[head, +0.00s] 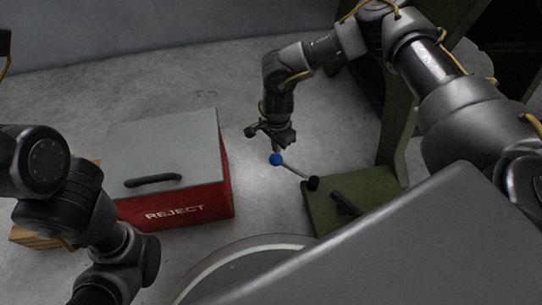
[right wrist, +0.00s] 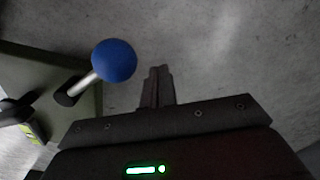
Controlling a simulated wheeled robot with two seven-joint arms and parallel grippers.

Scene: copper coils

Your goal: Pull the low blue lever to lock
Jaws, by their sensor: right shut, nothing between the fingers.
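The lever has a blue ball knob (head: 276,159) on a thin metal rod (head: 294,172), which rises at a slant from a black pivot on a low green base (head: 340,192). The blue knob (right wrist: 114,61) also shows in the right wrist view, left of the fingers. My right gripper (head: 277,147) is shut and empty, just above the knob in the head view. In the right wrist view its closed fingers (right wrist: 157,88) are beside the knob, with a gap in the picture. Whether they touch it I cannot tell. My left arm shows at the left, but its gripper is out of view.
A red box marked REJECT (head: 205,205) with a grey lid and black handle (head: 152,181) stands left of the lever. A green machine frame (head: 398,125) stands to the right. Bare concrete floor (head: 120,95) lies behind the box.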

